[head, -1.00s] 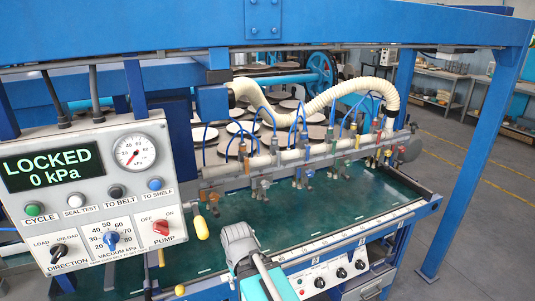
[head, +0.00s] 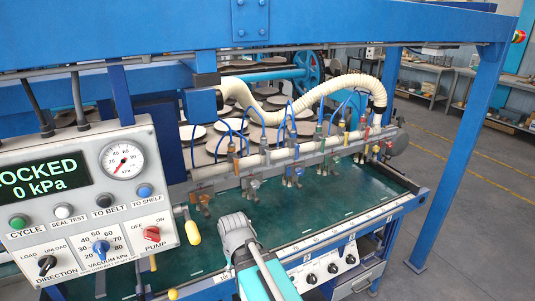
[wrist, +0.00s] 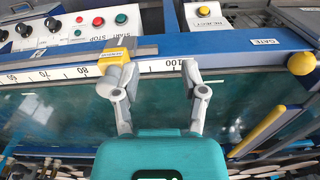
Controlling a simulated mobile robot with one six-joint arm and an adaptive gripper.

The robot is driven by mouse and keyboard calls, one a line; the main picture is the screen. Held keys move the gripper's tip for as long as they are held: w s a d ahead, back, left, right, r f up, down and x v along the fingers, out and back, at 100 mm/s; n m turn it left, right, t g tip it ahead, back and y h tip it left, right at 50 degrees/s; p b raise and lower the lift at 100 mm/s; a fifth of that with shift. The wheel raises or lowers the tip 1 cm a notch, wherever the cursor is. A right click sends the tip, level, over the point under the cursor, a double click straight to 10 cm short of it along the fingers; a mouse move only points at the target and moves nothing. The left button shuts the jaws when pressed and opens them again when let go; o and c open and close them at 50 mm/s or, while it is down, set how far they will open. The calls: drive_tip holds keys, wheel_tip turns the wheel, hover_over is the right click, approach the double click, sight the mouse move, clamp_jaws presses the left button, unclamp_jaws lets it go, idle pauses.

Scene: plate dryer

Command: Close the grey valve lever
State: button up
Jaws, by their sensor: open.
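A row of valves with small coloured levers hangs along the pale manifold pipe (head: 275,156) in the head view. A greyish lever (head: 255,183) shows near its left part, but it is small and I cannot be sure of its exact colour or position. My gripper (wrist: 158,72) is open and empty in the wrist view, its two grey fingers apart over the ruler edge of the machine. No valve lever is clearly seen between or near the fingers. In the head view my arm's end is in front of the manifold, and the fingers cannot be made out.
A control panel (head: 80,205) reading 0 kPa stands at left. A yellow-tipped handle (head: 193,232) hangs beside it. The green belt (head: 325,205) is bare below the valves. A cream hose (head: 335,88) arches above. The wrist view shows a yellow ruler slider (wrist: 115,58) by the fingers.

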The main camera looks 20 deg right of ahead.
drive_tip(key=w+d+r+t+p, duration=0.1)
drive_tip(key=w+d+r+p, duration=0.25)
drive_tip(key=r+p, duration=0.25)
drive_tip(key=w+d+r+m+p, duration=0.1)
drive_tip(key=w+d+r+p, duration=0.25)
drive_tip(key=r+p, duration=0.3)
drive_tip(key=w+d+r+t+p, duration=0.1)
drive_tip(key=w+d+r+p, duration=0.25)
drive_tip(key=r+p, duration=0.2)
drive_tip(key=m+t+p, duration=0.1)
drive_tip(key=t+p, duration=0.1)
drive_tip(key=p, duration=1.3)
approach(269, 154)
wheel_tip(269, 154, up, 2)
drive_tip(key=shift+s+a+r+h+b, duration=0.1)
drive_tip(key=shift+s+a+h+b, duration=0.25)
drive_tip(key=shift+s+h, duration=0.1)
drive_tip(key=b+x, duration=1.2)
drive_tip(key=x, duration=0.2)
drive_tip(key=shift+w+a+r+b, duration=0.1)
drive_tip(key=shift+a+b, duration=0.05)
drive_tip(key=shift+b, duration=0.2)
drive_tip(key=shift+c, duration=0.2)
clamp_jaws()
